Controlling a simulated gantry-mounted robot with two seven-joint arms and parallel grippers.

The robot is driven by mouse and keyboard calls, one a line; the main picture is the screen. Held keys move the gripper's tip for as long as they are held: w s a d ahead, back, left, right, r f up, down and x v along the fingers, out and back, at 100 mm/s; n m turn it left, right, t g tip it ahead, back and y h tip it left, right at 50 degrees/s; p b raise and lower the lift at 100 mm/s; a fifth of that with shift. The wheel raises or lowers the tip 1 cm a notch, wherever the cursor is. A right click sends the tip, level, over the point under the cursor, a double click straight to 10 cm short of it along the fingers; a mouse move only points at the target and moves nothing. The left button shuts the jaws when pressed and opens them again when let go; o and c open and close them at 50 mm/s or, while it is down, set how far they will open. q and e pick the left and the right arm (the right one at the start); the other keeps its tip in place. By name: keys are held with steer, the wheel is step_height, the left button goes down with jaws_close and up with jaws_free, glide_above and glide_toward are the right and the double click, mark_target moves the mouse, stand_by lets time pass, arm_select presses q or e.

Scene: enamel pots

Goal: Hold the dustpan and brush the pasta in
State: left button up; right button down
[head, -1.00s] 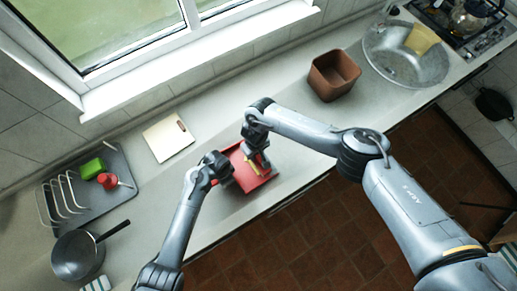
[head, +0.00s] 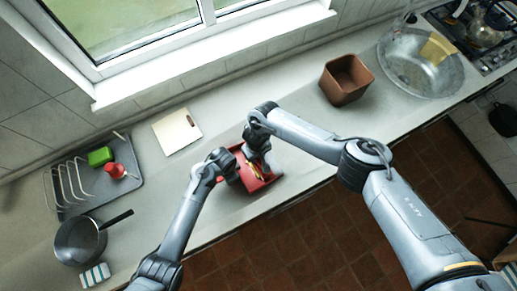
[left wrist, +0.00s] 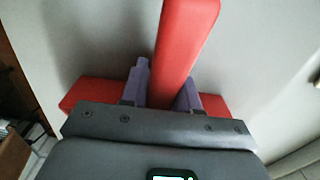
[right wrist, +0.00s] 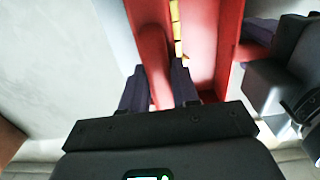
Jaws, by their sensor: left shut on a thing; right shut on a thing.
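The red dustpan (head: 268,183) lies on the counter in the middle of the head view. My left gripper (head: 226,172) is shut on its handle, a red bar between the fingers in the left wrist view (left wrist: 180,45). My right gripper (head: 262,165) is over the dustpan, shut on a red brush handle (right wrist: 152,55). Yellow bits (right wrist: 176,30) show beside that handle, inside the red pan. I cannot tell whether they are pasta or bristles. The brush head is mostly hidden by my right gripper, and no loose pasta can be made out on the counter.
A pale board (head: 177,131) lies behind the dustpan. A grey drainer (head: 122,187) with a green block (head: 100,157) and a saucepan (head: 80,241) are at left. A brown square bin (head: 345,80) and round metal sink (head: 425,75) are at right. The counter's front edge is close.

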steer(key=shift+r, duration=0.1)
steer(key=shift+w+d+r, duration=0.15)
steer(key=shift+d+r, duration=0.1)
steer(key=shift+r, duration=0.6)
steer(key=shift+w+d+r, duration=0.15)
steer(key=shift+d+r, duration=0.15)
steer(key=shift+r, duration=0.55)
steer(key=shift+w+d+r, duration=0.15)
steer(key=shift+d+r, duration=0.1)
steer(key=shift+r, duration=0.6)
arm_select(q)
steer(key=o, duration=1.1)
steer(key=shift+c, duration=0.2)
